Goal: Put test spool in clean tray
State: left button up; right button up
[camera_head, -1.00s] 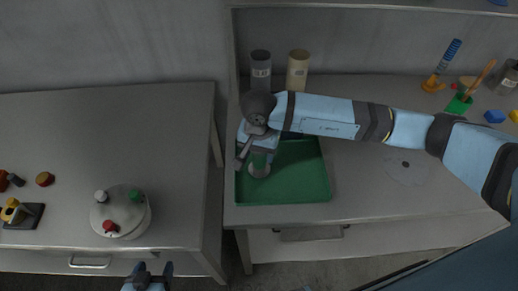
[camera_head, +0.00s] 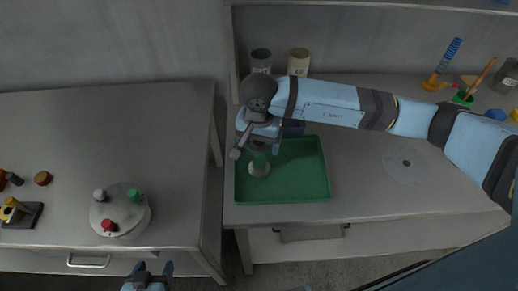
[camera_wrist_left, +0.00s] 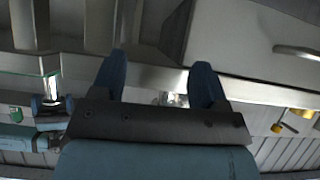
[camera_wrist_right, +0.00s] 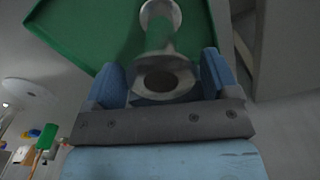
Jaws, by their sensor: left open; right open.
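The test spool (camera_head: 259,168) stands upright in the green clean tray (camera_head: 310,193), near the tray's left side. It has pale grey flanged ends and a green middle; it also shows in the right wrist view (camera_wrist_right: 160,40). My right gripper (camera_head: 261,147) is open just above the spool. In the right wrist view its fingers (camera_wrist_right: 162,80) lie on either side of the spool's upper end. The arm hides part of the tray's back. My left gripper (camera_head: 151,270) is open and empty at the bottom edge, in front of the left table; its fingers show in the left wrist view (camera_wrist_left: 160,85).
A round lidded vessel (camera_head: 120,212) with coloured caps stands on the left table (camera_head: 110,130). Two canisters (camera_head: 298,62) stand behind the tray. A gap separates the tables.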

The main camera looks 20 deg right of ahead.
notch_tip(320, 180, up, 8)
jog(key=shift+f+b, duration=0.1)
jog(key=shift+b, duration=0.5)
jog(key=shift+r, duration=0.4)
